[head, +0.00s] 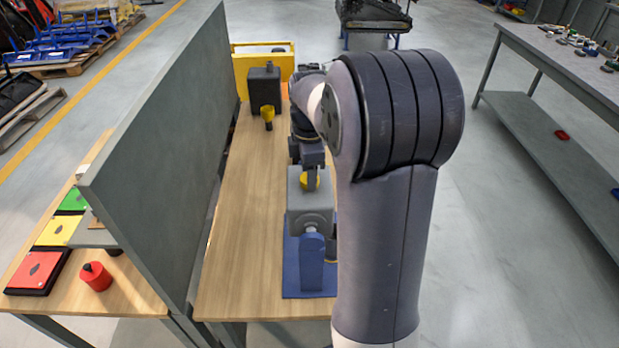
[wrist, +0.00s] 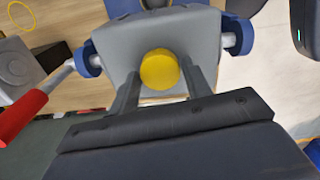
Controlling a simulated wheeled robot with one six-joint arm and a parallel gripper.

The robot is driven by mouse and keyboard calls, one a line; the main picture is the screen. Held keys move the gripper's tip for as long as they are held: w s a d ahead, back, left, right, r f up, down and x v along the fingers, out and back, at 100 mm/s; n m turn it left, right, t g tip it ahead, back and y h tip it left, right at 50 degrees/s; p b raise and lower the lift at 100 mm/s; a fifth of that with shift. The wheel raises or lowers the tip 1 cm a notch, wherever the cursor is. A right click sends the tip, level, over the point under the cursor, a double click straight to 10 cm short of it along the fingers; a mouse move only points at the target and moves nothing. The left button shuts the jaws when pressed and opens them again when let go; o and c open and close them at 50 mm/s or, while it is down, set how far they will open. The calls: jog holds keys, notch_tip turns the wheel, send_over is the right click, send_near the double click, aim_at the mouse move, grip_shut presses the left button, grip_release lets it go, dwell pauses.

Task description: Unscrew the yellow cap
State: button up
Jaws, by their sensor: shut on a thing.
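The yellow cap (wrist: 159,69) is round and sits on the face of a grey block-shaped body (wrist: 110,45). In the head view the cap (head: 310,181) shows on the grey body (head: 297,212), partly hidden by my gripper. My gripper (wrist: 158,82) has one dark finger on each side of the cap and is shut on it. In the head view my gripper (head: 312,180) comes down onto the cap from above. The grey body is held between blue supports (head: 311,262) on a blue base (head: 293,268). My arm hides its right side.
A tall grey partition (head: 150,150) stands left of the wooden table (head: 240,240). A dark container (head: 264,88), a yellow funnel-like piece (head: 267,114) and a yellow crate (head: 240,60) stand at the far end. Beyond the partition are coloured plates and a red container (head: 95,278). The table's left front is clear.

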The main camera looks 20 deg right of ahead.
dwell(0.3)
jog(key=n+p, duration=0.1)
jog(key=n, duration=0.8)
jog(key=shift+n+p, duration=0.3)
jog(key=shift+n, duration=0.1)
jog(key=o, duration=0.7)
